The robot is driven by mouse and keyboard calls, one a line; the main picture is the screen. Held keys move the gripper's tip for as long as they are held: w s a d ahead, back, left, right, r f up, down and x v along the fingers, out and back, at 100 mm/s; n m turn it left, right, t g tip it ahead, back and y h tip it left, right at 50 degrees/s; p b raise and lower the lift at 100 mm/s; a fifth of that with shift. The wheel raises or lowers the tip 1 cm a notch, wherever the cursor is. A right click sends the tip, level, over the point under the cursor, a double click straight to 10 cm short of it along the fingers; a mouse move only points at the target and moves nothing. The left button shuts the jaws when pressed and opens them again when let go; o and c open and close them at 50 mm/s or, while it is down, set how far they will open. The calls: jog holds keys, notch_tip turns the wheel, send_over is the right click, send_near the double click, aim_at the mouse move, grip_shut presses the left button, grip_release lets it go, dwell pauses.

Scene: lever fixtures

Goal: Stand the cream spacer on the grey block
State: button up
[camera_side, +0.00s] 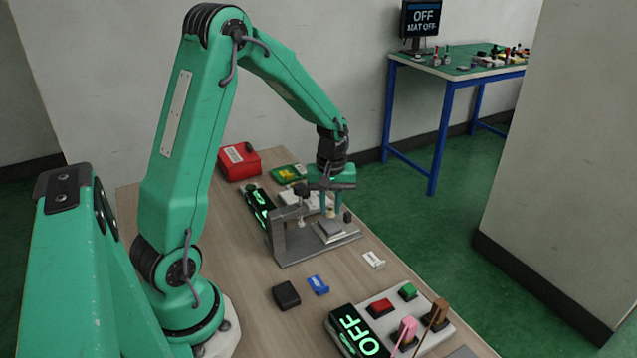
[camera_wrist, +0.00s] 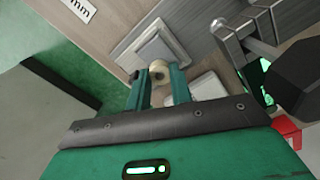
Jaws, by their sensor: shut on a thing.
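The cream spacer (camera_wrist: 158,71) is a small round piece with a hole, held between the teal fingers in the wrist view. My gripper (camera_wrist: 159,82) is shut on it. In the side view my gripper (camera_side: 330,206) points down above the grey block (camera_side: 331,230), and the fingers hide much of the spacer. The grey block, square with a sloped rim, also shows in the wrist view (camera_wrist: 150,50), just beyond the spacer. I cannot tell whether the spacer touches the block.
A metal clamp fixture (camera_side: 279,238) stands close left of the block on a grey base plate. A red box (camera_side: 239,162) and a green-lit display (camera_side: 259,207) lie behind. A white label (camera_side: 373,260), blue tag (camera_side: 318,285), black piece (camera_side: 286,295) and OFF panel (camera_side: 357,331) lie in front.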

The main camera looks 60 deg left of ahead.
jog(key=shift+f, duration=1.35)
dwell(0.7)
jog(key=o, duration=1.5)
jog(key=shift+r, duration=0.15)
jog(key=shift+r, duration=3.35)
jog(key=shift+r, duration=0.1)
